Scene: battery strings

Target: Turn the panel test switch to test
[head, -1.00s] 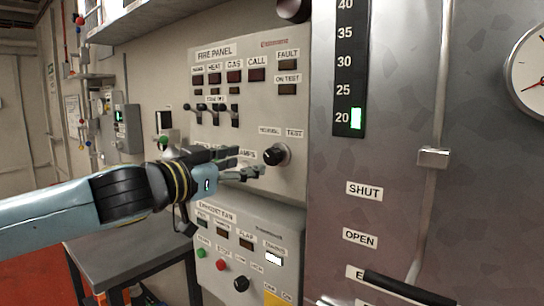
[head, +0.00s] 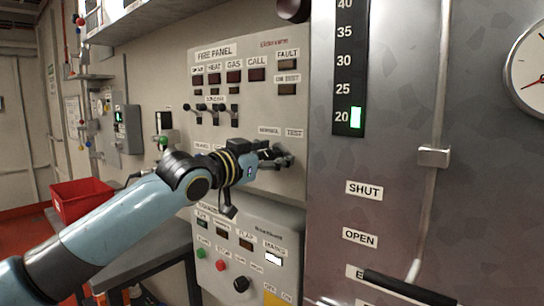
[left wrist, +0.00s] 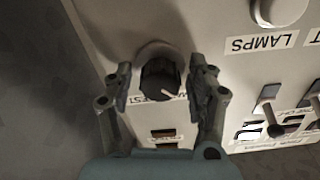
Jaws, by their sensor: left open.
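The fire panel (head: 215,75) is a pale wall box with labelled lamps and toggles. Its test switch (left wrist: 161,80), a black round knob with a white pointer line, shows in the left wrist view between the fingers of my left gripper (left wrist: 160,88). The fingers stand open on either side of the knob; whether they touch it I cannot tell. In the head view my left gripper (head: 278,156) covers the knob, below the NORMAL and TEST labels (head: 294,132). The knob's pointer slants toward the lower right in the wrist view. My right gripper is not in view.
The extraction panel (head: 250,225) sits below, with buttons and a dark knob (head: 241,284). A steel cabinet (head: 400,130) with a vertical rod stands close on the right. A red crate (head: 82,200) and a grey table (head: 165,245) are at the left.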

